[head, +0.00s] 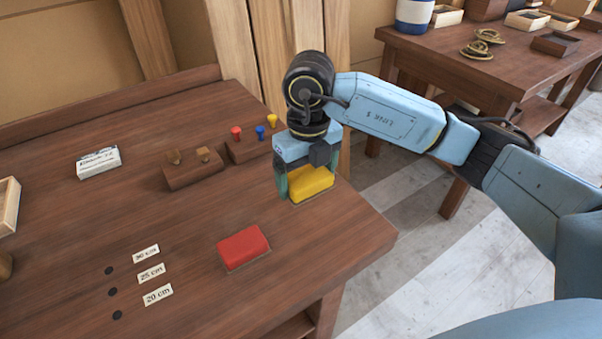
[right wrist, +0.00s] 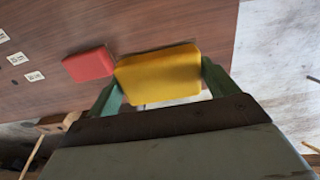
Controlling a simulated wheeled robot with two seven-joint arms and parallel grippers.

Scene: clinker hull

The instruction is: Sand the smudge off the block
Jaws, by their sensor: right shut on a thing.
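A yellow block (head: 312,183) is between the fingers of my right gripper (head: 304,182), near the right edge of the workbench. The right gripper is shut on it, and in the right wrist view the fingers (right wrist: 162,82) press its two ends. I cannot tell whether its underside touches the bench. A red block (head: 243,247) lies flat on the bench, nearer the front and apart from the yellow one. It also shows in the right wrist view (right wrist: 88,65), left of the yellow block. No smudge is clear on either block's visible faces. My left gripper is not in view.
A white labelled box (head: 98,162) stands further left. Length labels (head: 151,273) lie at the front. The bench (head: 150,225) is clear mid-left.

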